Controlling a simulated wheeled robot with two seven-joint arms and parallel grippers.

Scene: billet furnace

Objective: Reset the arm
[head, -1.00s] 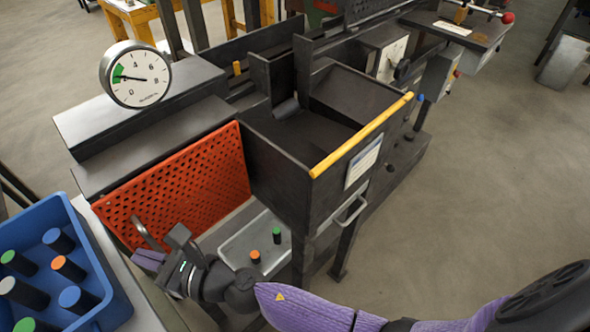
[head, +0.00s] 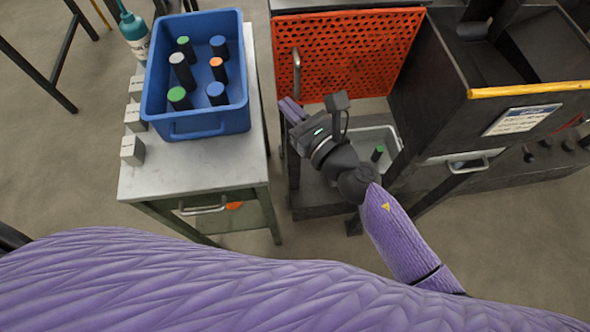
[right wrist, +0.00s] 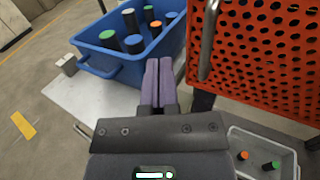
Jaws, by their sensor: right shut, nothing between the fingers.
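My right gripper (head: 291,111) is shut and empty in the head view, with purple fingers pressed together. It hangs between the blue crate and the red perforated panel. In the right wrist view its fingers (right wrist: 158,82) point toward the blue crate (right wrist: 98,66) and look apart from it. My right arm comes in from the lower right. My left gripper does not show.
The blue crate (head: 205,125) with several dark, colour-capped cylinders stands on a metal table (head: 160,182). Small grey blocks (head: 132,151) and a teal bottle (head: 134,32) are beside it. The red panel (head: 340,60) and black furnace (head: 436,88) stand right. A grey tray (right wrist: 237,137) holds two capped cylinders.

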